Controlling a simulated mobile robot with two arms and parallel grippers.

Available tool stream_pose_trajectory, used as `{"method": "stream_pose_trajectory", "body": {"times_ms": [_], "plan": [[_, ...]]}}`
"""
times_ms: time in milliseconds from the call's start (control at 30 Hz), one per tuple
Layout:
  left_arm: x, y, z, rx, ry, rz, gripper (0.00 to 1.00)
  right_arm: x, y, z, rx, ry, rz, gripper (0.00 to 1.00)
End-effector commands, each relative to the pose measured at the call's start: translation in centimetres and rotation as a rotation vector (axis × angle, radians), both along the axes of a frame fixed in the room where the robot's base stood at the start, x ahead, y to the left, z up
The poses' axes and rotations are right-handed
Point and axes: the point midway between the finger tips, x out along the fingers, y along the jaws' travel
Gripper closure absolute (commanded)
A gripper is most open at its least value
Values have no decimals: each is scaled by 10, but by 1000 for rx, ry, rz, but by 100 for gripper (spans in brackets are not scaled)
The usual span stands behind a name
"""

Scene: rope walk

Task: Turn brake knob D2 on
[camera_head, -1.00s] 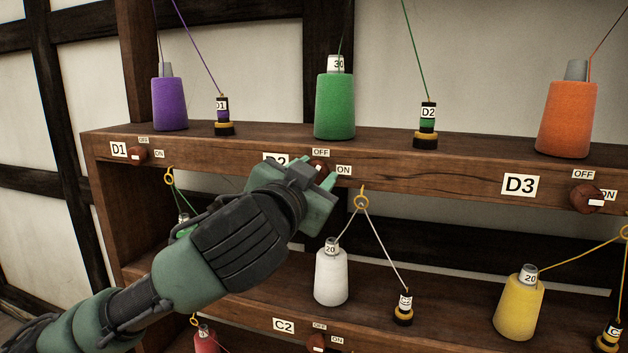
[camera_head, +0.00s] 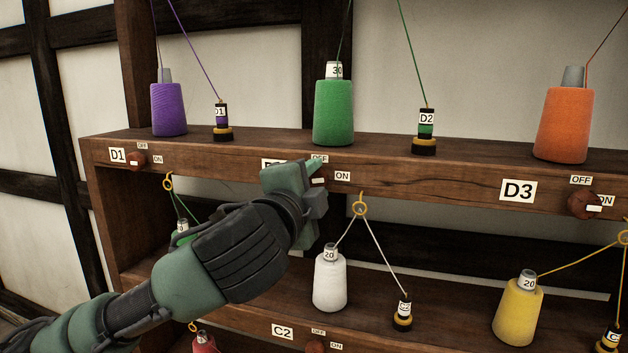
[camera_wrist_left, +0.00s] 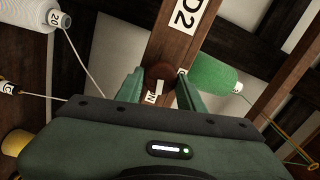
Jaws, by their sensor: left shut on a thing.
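Brake knob D2 (camera_head: 320,173) is a round red-brown knob on the front of the upper shelf beam, mostly hidden by my gripper in the head view. Its white mark shows there below the OFF label (camera_head: 319,159) and left of the ON label (camera_head: 342,176). My left gripper (camera_head: 316,170) is shut on the knob. In the left wrist view the knob (camera_wrist_left: 160,72) sits between both fingers (camera_wrist_left: 160,85), with its white mark on the side of the ON label (camera_wrist_left: 150,97). The D2 plate (camera_wrist_left: 182,12) shows there too. My right gripper is out of view.
Knob D1 (camera_head: 137,160) and knob D3 (camera_head: 583,205) sit on the same beam. A green spool (camera_head: 333,112) and the D2 bobbin (camera_head: 426,132) stand above. A white spool (camera_head: 330,282) and a yellow thread ring (camera_head: 360,206) are close below right of my gripper.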

Motion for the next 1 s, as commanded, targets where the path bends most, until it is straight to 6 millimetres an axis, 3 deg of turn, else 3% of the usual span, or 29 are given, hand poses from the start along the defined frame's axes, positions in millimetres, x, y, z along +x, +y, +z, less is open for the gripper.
{"method": "stream_pose_trajectory", "body": {"times_ms": [400,967,1000], "plan": [[0,-1,-2,182,-57,-1,100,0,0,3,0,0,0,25],[0,-1,-3,208,-65,-3,100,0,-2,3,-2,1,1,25],[0,-1,-3,208,-65,-3,54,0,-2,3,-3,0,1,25]]}}
